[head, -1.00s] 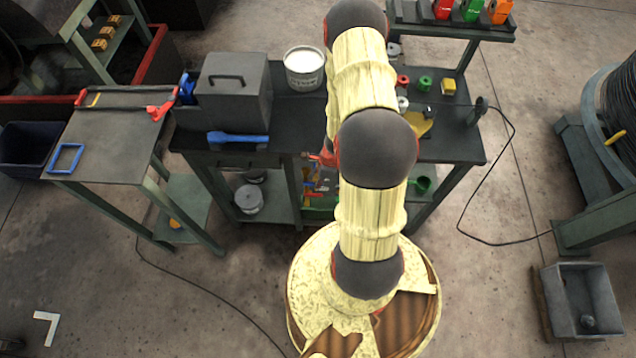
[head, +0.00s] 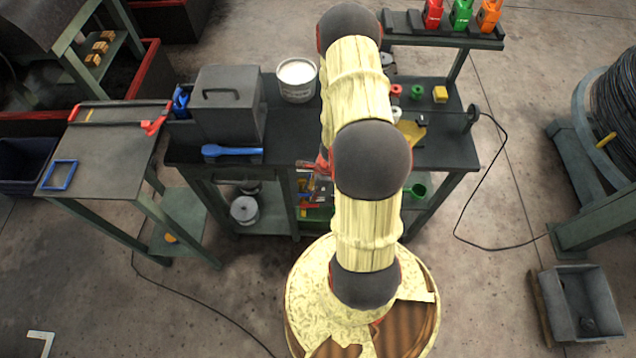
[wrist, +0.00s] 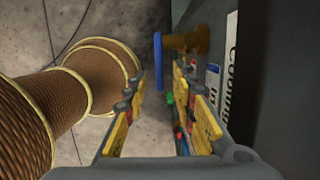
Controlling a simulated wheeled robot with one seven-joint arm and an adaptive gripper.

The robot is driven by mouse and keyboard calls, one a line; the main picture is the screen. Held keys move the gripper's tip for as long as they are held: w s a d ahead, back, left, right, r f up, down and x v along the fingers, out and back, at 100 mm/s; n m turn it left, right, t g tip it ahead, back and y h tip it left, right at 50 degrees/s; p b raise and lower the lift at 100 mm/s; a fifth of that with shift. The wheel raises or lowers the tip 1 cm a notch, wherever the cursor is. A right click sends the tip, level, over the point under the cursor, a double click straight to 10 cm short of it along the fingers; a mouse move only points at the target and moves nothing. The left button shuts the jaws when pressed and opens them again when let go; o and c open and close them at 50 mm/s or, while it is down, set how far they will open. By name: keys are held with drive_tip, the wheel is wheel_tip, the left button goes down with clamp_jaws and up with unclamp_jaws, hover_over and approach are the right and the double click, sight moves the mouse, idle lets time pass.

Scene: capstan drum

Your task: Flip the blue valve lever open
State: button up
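In the wrist view the blue valve lever (wrist: 158,62) stands upright in the picture, joined to a brass valve (wrist: 187,43) on a dark panel. My gripper (wrist: 157,94) is open with its yellow-padded fingers apart. The lever shows beyond the fingertips, roughly in line with the gap between them. I see no contact, and the exact distance is unclear. In the head view my arm covers the middle of the scene; I cannot make out the valve there.
A label plate (wrist: 227,70) is on the panel at right in the wrist view. A brown rope-wound drum (wrist: 100,75) is at left. In the head view a workbench (head: 450,150) holds a grey box (head: 230,110), a white bucket (head: 297,80) and a blue-handled tool (head: 232,152).

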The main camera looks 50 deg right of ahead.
drive_tip(key=v, duration=1)
drive_tip(key=shift+r, duration=0.25)
drive_tip(key=shift+s, duration=0.1)
